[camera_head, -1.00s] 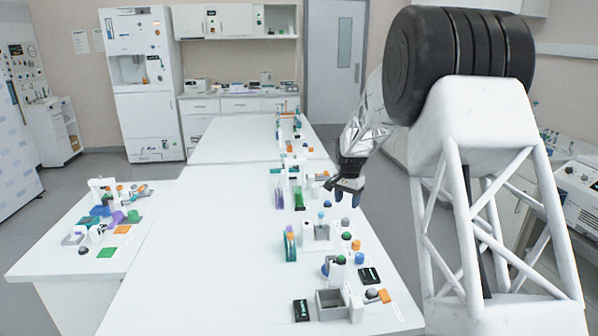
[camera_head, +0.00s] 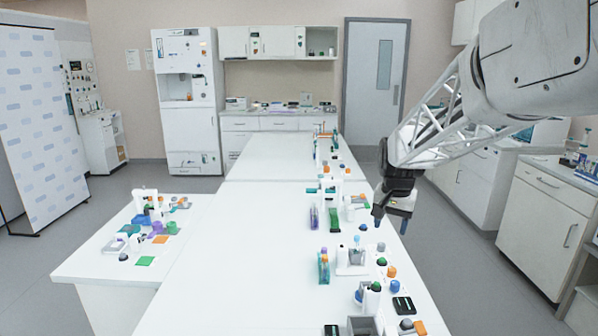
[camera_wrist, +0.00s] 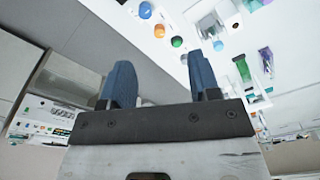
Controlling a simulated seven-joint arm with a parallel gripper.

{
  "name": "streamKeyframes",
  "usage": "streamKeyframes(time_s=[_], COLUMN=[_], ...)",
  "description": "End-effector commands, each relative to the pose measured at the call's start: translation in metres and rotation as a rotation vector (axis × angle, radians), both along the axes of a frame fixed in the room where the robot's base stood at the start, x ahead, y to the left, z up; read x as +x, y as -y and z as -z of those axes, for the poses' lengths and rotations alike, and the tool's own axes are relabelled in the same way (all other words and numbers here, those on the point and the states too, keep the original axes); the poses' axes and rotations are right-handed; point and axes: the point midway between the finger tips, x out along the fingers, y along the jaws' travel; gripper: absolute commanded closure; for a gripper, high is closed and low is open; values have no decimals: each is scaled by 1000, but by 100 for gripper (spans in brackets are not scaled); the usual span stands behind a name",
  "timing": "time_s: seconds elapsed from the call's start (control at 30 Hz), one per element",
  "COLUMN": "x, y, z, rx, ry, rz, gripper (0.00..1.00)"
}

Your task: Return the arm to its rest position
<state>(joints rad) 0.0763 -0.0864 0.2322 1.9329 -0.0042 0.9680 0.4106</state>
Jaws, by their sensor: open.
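My gripper (camera_head: 390,222) hangs at the right edge of the long white table (camera_head: 215,265) in the head view, fingers pointing down. In the wrist view its two blue fingers (camera_wrist: 161,85) stand wide apart with nothing between them. My white lattice arm comes in from the upper right. A grey holder (camera_head: 352,262) with a blue-tipped item stands on the table near the gripper, apart from it.
Small round pieces, an orange one (camera_head: 390,271) among them, lie along the table's right side. Purple and green tubes (camera_head: 333,220) stand farther back. A side table (camera_head: 90,262) with more pieces is at left. Cabinets (camera_head: 540,220) stand right, across clear floor.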

Motion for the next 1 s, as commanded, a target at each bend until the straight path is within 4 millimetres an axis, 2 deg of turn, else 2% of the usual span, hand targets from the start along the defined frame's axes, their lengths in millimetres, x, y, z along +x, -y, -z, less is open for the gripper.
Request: streamKeyframes(time_s=[0.03, 0.2, 0.53, 0.77, 1.0], x=[-14, -60, -148, -209, -271], y=[-3, -11, -25, -33, -40], z=[-5, -17, -28, -26, -16], rx=[-2, -9, -25, -37, -52], ry=[7, 23, 55, 77, 99], rz=[-16, -73, -184, -260, -342], gripper=[44, 44, 44, 44, 44])
